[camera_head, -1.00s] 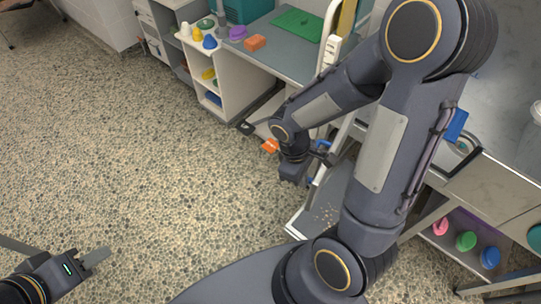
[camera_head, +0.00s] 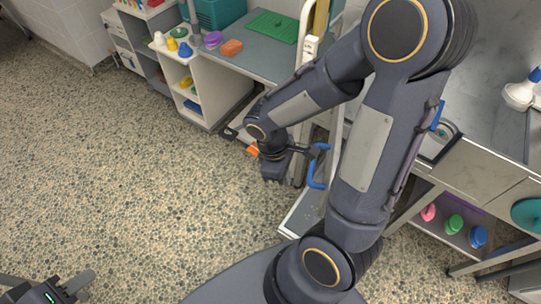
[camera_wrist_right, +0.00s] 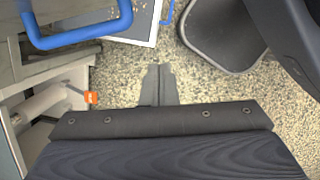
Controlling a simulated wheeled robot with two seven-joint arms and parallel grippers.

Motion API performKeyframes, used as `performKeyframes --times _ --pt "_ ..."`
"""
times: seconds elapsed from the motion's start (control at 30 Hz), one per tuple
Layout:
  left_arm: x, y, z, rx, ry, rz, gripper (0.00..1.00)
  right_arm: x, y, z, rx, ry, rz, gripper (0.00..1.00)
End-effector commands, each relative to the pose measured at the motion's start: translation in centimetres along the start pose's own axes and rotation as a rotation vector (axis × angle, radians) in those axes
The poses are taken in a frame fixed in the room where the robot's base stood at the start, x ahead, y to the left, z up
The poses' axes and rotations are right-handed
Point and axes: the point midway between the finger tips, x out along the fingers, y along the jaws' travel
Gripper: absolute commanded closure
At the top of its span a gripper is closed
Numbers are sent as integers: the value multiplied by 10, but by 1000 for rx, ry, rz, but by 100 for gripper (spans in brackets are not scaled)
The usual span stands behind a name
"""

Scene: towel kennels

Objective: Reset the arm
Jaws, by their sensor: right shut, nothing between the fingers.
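My right arm (camera_head: 363,150) is dark grey and bent, rising from my base and folding down to the wrist. Its gripper is shut and empty in the right wrist view (camera_wrist_right: 159,82), its two fingers side by side above the pebbled floor. In the head view the right wrist (camera_head: 273,160) hangs beside a blue handle, and the fingertips cannot be made out. My left gripper (camera_head: 48,284) is at the bottom left corner of the head view, over the floor. Its fingers are spread apart with nothing between them. Most of the left arm is out of view.
The blue handle (camera_head: 316,167) is close to the right wrist and also shows in the wrist view (camera_wrist_right: 75,32). A grey counter (camera_head: 262,60) with a green mat (camera_head: 283,26) stands behind. A metal table (camera_head: 500,130) is at right. The floor at left is clear.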

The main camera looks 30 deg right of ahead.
Motion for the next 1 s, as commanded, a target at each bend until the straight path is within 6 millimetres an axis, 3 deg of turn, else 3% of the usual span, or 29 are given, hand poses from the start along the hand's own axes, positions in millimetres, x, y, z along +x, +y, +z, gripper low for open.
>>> performKeyframes --times 0.1,0.3,0.5,0.77,1.0 --pt "-6 2 -3 0 1 0 64 -32 0 0 2 6 4 100" --pt "-8 4 -4 0 1 0 64 -65 -1 0 2 4 1 100" --pt "-8 4 -4 0 1 0 64 -78 -2 1 1 0 0 100" --pt "-8 4 -4 0 1 0 64 -79 -2 2 7 5 -3 100" --pt "-8 4 -4 0 1 0 64 -101 -20 21 218 220 -81 100"
